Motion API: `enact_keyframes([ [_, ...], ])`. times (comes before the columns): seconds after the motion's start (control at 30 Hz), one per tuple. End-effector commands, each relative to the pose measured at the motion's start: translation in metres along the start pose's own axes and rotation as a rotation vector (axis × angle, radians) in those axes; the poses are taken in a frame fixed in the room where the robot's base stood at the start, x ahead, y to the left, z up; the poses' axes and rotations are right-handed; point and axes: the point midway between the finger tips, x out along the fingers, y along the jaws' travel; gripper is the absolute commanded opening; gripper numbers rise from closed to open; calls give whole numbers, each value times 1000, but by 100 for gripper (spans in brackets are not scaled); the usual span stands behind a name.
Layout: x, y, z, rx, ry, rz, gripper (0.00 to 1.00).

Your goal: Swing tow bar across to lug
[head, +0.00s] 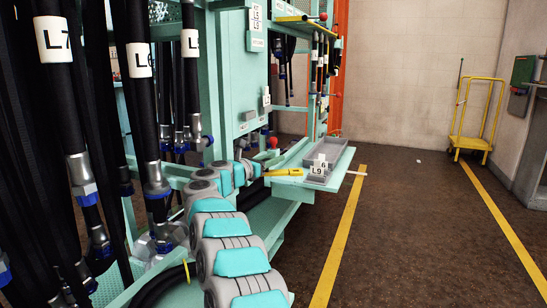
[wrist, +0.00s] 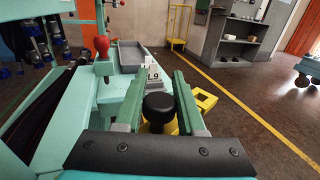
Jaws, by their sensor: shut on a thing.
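The tow bar (head: 285,172) is yellow and lies low over the edge of a turquoise shelf in the head view. In the wrist view its black knob (wrist: 158,106) stands between my two green fingers, with yellow below it. A yellow end with a square opening (wrist: 206,100) shows just right of the right finger. My gripper (wrist: 158,78) is shut on the tow bar at the knob. In the head view my gripper is small and its fingers are hard to make out. I cannot pick out the lug in either view.
A grey tray (head: 335,153) with an L9 label sits on the turquoise shelf (head: 290,183). A red ball handle (wrist: 101,46) stands left of the fingers. Labelled black hoses (head: 140,75) hang at left. Open floor with yellow lines lies right; a yellow cart (head: 472,142) stands far back.

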Motion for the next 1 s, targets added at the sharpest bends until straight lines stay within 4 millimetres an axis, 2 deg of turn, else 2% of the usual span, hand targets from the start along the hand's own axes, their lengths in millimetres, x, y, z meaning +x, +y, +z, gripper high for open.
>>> enact_keyframes([
  [0.57,-2,-2,0,-1,-1,-28,0],
  [0.6,-2,-2,0,-1,-1,-28,39],
  [0.87,-2,-2,0,0,-1,-28,68],
  [1.0,-2,-2,0,0,-1,-28,68],
])
